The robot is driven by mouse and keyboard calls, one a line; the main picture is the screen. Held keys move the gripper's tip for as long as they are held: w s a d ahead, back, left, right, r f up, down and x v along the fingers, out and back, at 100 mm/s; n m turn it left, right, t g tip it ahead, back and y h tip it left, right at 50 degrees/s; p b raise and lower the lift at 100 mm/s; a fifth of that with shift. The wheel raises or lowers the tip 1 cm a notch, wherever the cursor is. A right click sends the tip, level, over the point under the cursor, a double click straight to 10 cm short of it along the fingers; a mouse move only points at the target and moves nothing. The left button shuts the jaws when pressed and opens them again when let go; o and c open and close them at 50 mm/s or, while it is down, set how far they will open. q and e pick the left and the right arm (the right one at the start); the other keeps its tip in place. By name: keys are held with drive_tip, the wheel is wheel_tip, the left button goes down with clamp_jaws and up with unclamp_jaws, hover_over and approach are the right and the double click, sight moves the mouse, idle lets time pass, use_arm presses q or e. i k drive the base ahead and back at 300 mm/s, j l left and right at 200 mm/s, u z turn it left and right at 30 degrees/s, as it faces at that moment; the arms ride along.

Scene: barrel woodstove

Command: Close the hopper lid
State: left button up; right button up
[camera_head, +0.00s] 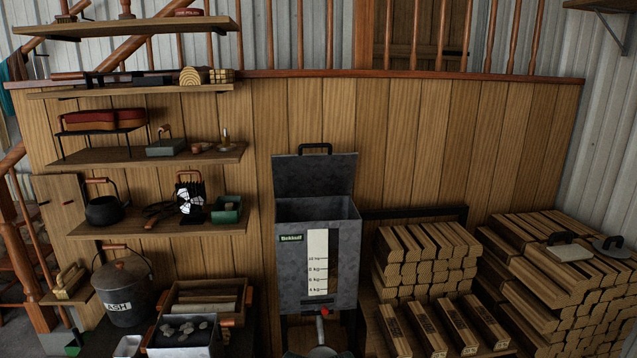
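A black handle (314,147) is on the lid's top edge. The dark mouth of the hopper shows below the lid; its contents cannot be made out. Neither of my grippers is in view.
Shelves (160,157) with a kettle (104,208) and tools are at the left. An ash bucket (124,290) and crates stand below them. Stacked wood (425,258) fills the right. A red knob (324,312) sits under the hopper. The space above the hopper looks clear.

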sight(329, 174)
drive_tip(key=i+l, duration=0.25)
drive_tip(key=l, duration=0.2)
drive_tip(key=i+l+z, duration=0.1)
drive_tip(key=i+l, duration=0.2)
drive_tip(key=l, duration=0.15)
drive_tip(key=i+l, duration=0.3)
drive_tip(key=l, duration=0.15)
drive_tip(key=k+z, duration=0.05)
